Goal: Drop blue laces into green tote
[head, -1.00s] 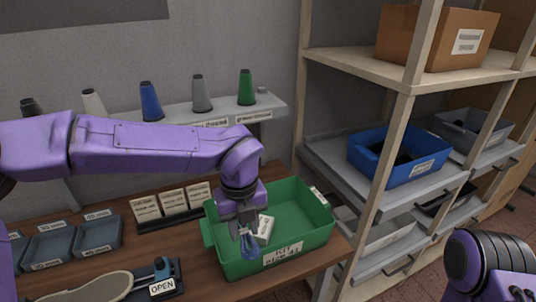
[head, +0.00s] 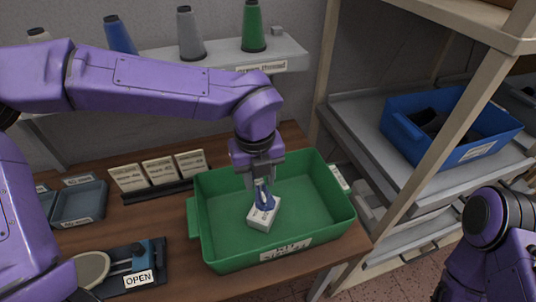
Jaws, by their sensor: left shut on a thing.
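The green tote (head: 220,248) stands on the wooden workbench with a label on its front wall. My left gripper (head: 262,186) points down inside the tote's opening. It is shut on the blue laces (head: 264,197), a small blue bundle mostly hidden by the fingers. A small white box (head: 265,216) with a printed label is in the tote, right below or touching the laces; I cannot tell which. My right arm shows at the lower right edge, but its gripper is out of view.
A shelf with spools, including a green one (head: 254,27), runs behind the tote. A clamp marked OPEN (head: 134,266) and small grey trays (head: 80,203) lie to the left. A rack with a blue bin (head: 448,136) stands at the right. Cards (head: 160,170) stand behind.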

